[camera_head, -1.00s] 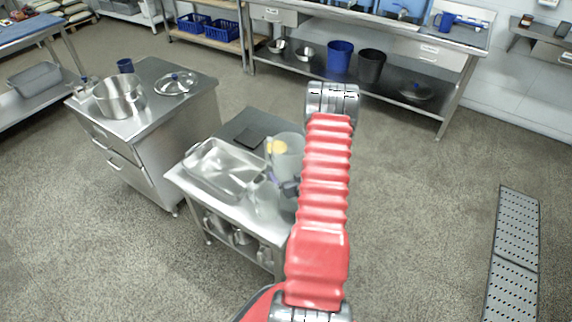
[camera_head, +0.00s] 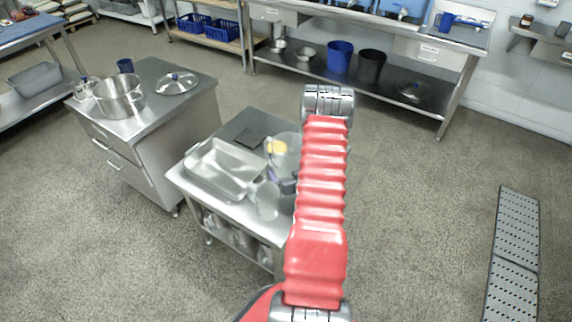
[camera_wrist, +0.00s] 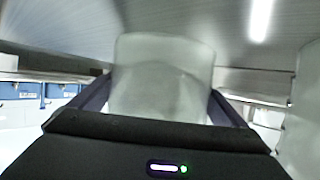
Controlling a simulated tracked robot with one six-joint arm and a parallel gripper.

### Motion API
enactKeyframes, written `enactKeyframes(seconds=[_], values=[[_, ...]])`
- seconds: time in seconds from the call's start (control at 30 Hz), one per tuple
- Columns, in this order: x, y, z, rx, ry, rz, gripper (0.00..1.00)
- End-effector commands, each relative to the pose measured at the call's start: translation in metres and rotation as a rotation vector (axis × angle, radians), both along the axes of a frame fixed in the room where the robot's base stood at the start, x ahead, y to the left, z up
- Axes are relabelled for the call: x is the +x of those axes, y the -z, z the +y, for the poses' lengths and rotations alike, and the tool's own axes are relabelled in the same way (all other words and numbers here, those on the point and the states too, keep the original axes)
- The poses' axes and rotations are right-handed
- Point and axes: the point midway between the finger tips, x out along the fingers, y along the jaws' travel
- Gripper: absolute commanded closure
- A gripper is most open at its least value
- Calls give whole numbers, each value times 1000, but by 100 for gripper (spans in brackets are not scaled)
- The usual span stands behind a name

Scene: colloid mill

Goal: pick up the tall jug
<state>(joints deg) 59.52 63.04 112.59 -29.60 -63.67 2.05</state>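The tall jug (camera_head: 287,155) is a large translucent container standing upright on the low steel table (camera_head: 178,172). Something yellow shows at its upper left. My gripper (camera_head: 284,184) is at the jug's side, with its dark fingers low in front of it and partly behind my red arm. In the wrist view, the jug (camera_wrist: 162,85) lies between the two fingers of my gripper (camera_wrist: 160,98), very close to both. The fingers look open around it; the picture is blurred, so firm contact does not show.
A smaller clear jug (camera_head: 266,200) stands close to the left and front of the tall jug. A steel tray (camera_head: 228,165) lies further left on the table. A cabinet with a steel pot (camera_head: 120,97) stands to the left.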

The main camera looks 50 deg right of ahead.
Motion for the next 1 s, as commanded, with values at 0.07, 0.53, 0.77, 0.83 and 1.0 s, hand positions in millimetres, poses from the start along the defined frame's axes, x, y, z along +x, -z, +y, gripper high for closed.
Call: enactKeyframes(seconds=[0.07,0.53,0.77,0.83,1.0], values=[[0,0,0,0,0,0,22],[1,-3,0,-2,0,-1,32],[1,-21,-1,-3,-1,-2,32],[1,-29,0,-3,-2,0,32],[1,-54,0,-3,-2,-2,32]])
